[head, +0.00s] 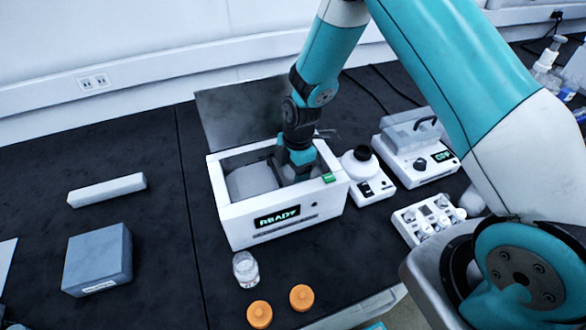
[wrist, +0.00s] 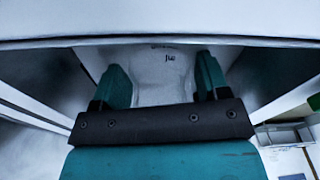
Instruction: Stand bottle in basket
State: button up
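A pale, see-through bottle (wrist: 163,72) with small dark lettering shows between the two teal fingers of my gripper (wrist: 162,82) in the wrist view. In the head view my gripper (head: 296,165) reaches down into the open white box (head: 240,222) marked READY. The bottle is hidden there by the gripper and the box wall. A basket cannot be made out clearly inside the box. A clear glass bottle (head: 246,270) stands on the bench in front of the box.
Two orange caps (head: 301,297) lie near the glass bottle. A small white device with a black top (head: 361,167) stands close right of the box, with another device (head: 416,150) beyond. A blue-grey block (head: 98,260) and white bar (head: 107,190) lie left; bench between is clear.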

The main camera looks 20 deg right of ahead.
jog(key=r, duration=0.4)
jog(key=d+r+b, duration=0.1)
jog(key=r, duration=0.2)
jog(key=r+b, duration=0.1)
jog(key=r, duration=0.3)
jog(key=shift+w+d+r, duration=0.15)
jog(key=shift+d+r, duration=0.05)
jog(key=shift+r, duration=0.15)
jog(key=s+a+r+m+y, duration=0.1)
jog(key=s+r+m, duration=0.3)
jog(key=s, duration=0.4)
jog(key=s+a+r+m+y, duration=0.1)
jog(key=s+a+r+m, duration=0.2)
jog(key=s+r, duration=0.3)
jog(key=s+a+r+m, duration=0.1)
jog(key=s+r+m, duration=0.5)
jog(key=s, duration=0.5)
jog(key=shift+a+y, duration=0.4)
jog(key=shift+r, duration=0.15)
